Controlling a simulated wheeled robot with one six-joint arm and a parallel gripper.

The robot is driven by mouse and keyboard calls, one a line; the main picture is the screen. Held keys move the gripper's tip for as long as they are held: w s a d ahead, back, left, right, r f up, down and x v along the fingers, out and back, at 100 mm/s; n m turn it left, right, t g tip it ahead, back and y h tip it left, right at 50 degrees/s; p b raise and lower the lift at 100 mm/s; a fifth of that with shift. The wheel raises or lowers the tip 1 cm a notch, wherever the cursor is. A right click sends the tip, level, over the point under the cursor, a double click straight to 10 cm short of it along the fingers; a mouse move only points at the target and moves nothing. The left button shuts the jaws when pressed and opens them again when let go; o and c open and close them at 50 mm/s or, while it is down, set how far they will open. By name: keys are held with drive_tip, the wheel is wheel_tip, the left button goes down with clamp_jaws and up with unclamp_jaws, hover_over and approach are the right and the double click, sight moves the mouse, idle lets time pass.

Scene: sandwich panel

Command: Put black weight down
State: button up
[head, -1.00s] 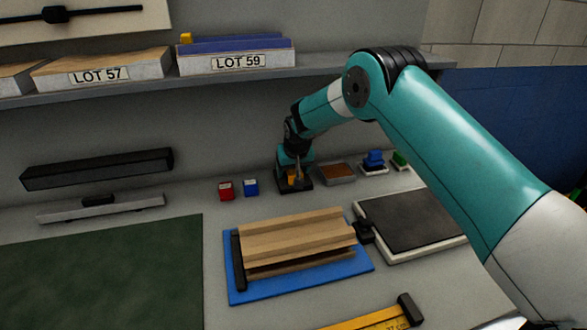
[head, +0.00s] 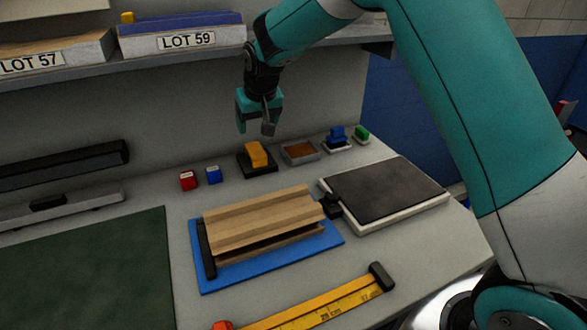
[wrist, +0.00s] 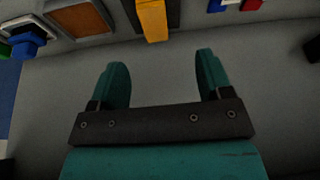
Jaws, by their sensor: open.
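A black block with a yellow grip on top, which looks like the black weight (head: 259,173), rests on the grey bench near the back wall. In the wrist view the weight (wrist: 174,14) is at the top edge, partly cut off. My gripper (head: 255,131) is above it, open and empty, with a clear gap between the fingertips and the yellow grip. In the wrist view the two teal fingers of my gripper (wrist: 163,62) stand wide apart with only bare grey surface between them.
Red (head: 188,181) and blue (head: 213,175) blocks sit left of the weight; a brown-topped tray (head: 299,153) is close on its right. A wooden panel on a blue board (head: 326,240) and a dark plate (head: 385,190) lie in front. The shelf (head: 210,61) is behind.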

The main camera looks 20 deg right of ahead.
drive_tip(key=s+a+r+n+g+y, duration=0.15)
drive_tip(key=s+r, duration=0.25)
drive_tip(key=s, duration=0.4)
drive_tip(key=s+a+r+n+y, duration=0.1)
drive_tip(key=s+a+r, duration=0.15)
drive_tip(key=s, duration=0.65)
drive_tip(key=s+r+n+g+y, duration=0.1)
drive_tip(key=s+n, duration=0.3)
drive_tip(key=s, duration=1.9)
drive_tip(key=shift+d+r+g, duration=0.25)
drive_tip(key=shift+r+g, duration=0.05)
drive_tip(key=shift+g, duration=0.55)
drive_tip(key=shift+c, duration=0.4)
